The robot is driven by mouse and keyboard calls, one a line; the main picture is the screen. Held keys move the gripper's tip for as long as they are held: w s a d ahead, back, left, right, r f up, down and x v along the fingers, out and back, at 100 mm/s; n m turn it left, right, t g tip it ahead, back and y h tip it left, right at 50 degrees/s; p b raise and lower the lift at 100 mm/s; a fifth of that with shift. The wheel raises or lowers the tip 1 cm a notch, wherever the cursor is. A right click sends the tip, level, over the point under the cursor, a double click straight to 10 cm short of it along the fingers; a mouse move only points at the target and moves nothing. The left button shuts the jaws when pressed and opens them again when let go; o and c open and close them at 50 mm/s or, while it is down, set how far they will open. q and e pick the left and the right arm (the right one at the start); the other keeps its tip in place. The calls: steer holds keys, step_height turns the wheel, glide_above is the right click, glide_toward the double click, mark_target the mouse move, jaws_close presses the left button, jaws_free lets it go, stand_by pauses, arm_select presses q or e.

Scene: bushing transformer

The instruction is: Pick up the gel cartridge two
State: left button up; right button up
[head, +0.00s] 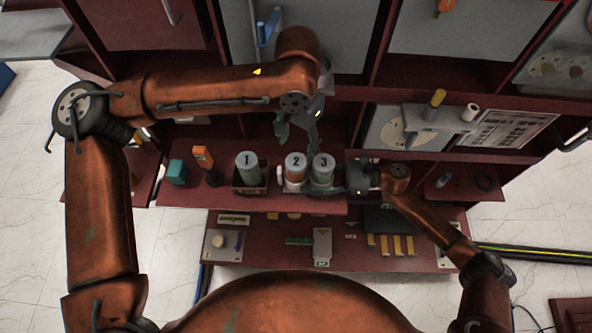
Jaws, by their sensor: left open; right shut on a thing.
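Gel cartridge two (295,168) is a canister with a grey lid marked 2 and an orange-brown body. It stands upright on the dark red shelf between cartridge one (247,172) and cartridge three (322,171). My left gripper (296,138) is open and empty, pointing down just above and behind cartridge two. My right gripper (330,188) comes in from the right, and its dark fingers are shut around the lower part of the greenish cartridge three. The exact finger contact there is partly hidden.
Cartridge one stands in a dark open box (251,190). An orange-and-black tool (206,164) and a teal block (177,172) stand to its left. The lower shelf (270,255) holds small parts. A grey ledge (425,118) juts out at the right, behind my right arm.

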mark_target(296, 160)
arm_select(q)
steer(key=shift+w+f, duration=0.15)
steer(key=shift+f, duration=0.1)
step_height(296, 160, down, 6)
steer(key=shift+r, duration=0.15)
steer(key=shift+w+f, duration=0.15)
steer(key=shift+f, duration=1.2)
steer(key=shift+w+f, duration=0.15)
steer(key=shift+f, duration=1.15)
steer(key=shift+a, duration=0.1)
steer(key=shift+c, duration=0.3)
steer(key=c, duration=1.1)
